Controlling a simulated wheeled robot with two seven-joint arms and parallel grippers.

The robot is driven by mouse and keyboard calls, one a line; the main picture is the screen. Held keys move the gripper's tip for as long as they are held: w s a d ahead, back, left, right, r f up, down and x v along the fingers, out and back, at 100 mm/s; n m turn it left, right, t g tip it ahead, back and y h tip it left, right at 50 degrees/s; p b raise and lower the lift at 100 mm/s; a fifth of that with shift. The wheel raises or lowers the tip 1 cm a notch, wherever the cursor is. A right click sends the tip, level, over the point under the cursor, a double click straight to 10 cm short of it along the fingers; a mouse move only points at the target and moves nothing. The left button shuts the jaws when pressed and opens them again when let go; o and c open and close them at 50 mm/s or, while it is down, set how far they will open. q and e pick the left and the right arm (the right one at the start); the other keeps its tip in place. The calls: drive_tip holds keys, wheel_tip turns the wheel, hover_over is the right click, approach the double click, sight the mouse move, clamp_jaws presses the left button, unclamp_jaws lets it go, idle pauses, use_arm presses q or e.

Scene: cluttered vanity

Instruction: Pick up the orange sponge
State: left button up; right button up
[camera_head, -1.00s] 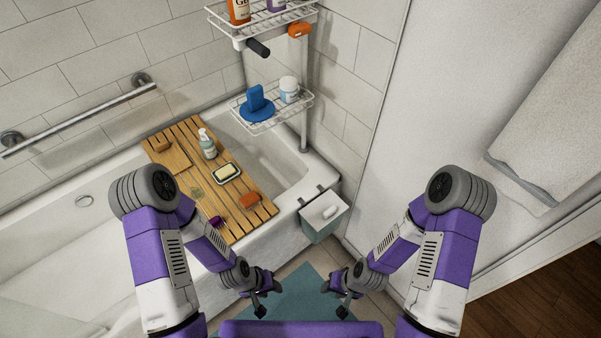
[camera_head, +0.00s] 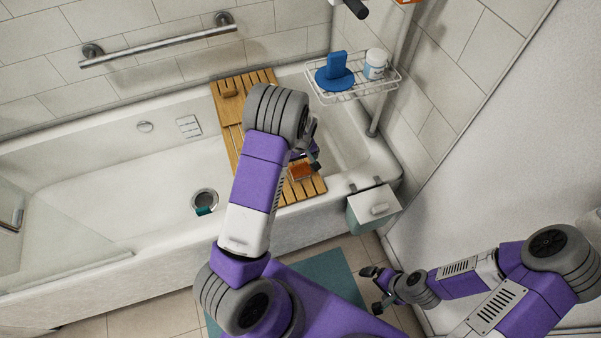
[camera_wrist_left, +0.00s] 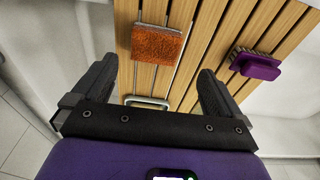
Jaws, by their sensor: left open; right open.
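The orange sponge (camera_head: 301,171) lies on the wooden bath tray (camera_head: 312,189) across the tub, near the tray's front end. In the left wrist view the sponge (camera_wrist_left: 158,43) lies flat ahead of my open left gripper (camera_wrist_left: 158,88), roughly between the lines of its two fingers and not touching them. In the head view my left gripper (camera_head: 312,152) is above the tray close to the sponge, partly hidden by my own arm. My right gripper (camera_head: 376,289) is open and empty, low above the floor near the teal mat.
A purple brush (camera_wrist_left: 257,65) lies on the tray (camera_wrist_left: 205,50) right of the sponge in the wrist view. A wire shelf (camera_head: 352,88) with a blue item and a white jar stands behind. A small bin (camera_head: 374,208) hangs on the tub's front edge.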

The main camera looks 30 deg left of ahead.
sight(301, 169)
use_arm(q)
drive_tip(key=f+b, duration=0.1)
drive_tip(key=f, duration=0.3)
drive_tip(key=w+f+b, duration=0.1)
drive_tip(key=f, duration=0.1)
drive_tip(key=shift+f+b, duration=0.35)
drive_tip(key=shift+f, duration=0.05)
drive_tip(key=shift+r, duration=0.1)
drive_tip(key=shift+d, duration=0.1)
drive_tip(key=c, duration=1)
